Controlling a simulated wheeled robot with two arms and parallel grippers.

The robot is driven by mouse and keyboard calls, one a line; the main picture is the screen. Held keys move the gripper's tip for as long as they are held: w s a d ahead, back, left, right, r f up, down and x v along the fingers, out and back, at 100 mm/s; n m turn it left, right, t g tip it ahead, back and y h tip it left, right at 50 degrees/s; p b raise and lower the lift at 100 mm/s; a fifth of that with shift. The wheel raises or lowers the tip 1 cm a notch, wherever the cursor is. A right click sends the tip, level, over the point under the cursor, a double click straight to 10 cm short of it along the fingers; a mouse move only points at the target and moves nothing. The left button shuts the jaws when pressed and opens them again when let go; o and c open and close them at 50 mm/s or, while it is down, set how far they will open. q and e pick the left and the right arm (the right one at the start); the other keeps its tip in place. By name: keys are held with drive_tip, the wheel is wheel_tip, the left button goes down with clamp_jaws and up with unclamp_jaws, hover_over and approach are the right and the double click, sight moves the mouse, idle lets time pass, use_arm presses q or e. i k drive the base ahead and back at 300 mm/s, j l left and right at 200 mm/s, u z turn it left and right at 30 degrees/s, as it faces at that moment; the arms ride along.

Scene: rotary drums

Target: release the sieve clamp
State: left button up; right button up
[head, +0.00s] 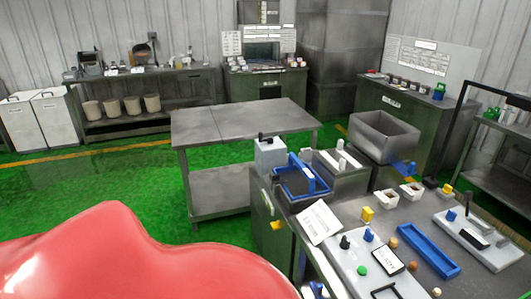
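A blue square frame with a dark inside (302,180) sits on the near bench at its back left; it looks like the sieve. A blue bar (308,172) slants across its right side and may be the clamp. I cannot tell whether the bar is fastened or loose. A grey box with a black handle (270,153) stands just behind the frame, and a box with white levers (340,163) stands to its right. Neither of my grippers is in view.
A large glossy red shape (120,255) fills the lower left. The near bench holds a white sheet (318,222), a blue tray (428,251) and panels with coloured knobs. A steel sink (384,137) stands behind. A bare steel table (245,118) stands left; green floor is open beyond.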

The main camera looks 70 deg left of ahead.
sight(275, 179)
drive_tip(key=u, duration=1.9)
drive_tip(key=i+j+z, duration=0.25)
drive_tip(key=i+j, duration=0.2)
drive_tip(key=j, duration=0.2)
drive_tip(key=i+j+z, duration=0.25)
drive_tip(key=i+j, duration=0.15)
drive_tip(key=j, duration=0.3)
drive_tip(key=i+j+z, duration=0.15)
drive_tip(key=j, duration=0.2)
drive_tip(key=i+j+z, duration=0.1)
drive_tip(key=j, duration=0.3)
drive_tip(key=i+j+z, duration=0.15)
drive_tip(key=j, duration=0.3)
drive_tip(key=i, duration=0.1)
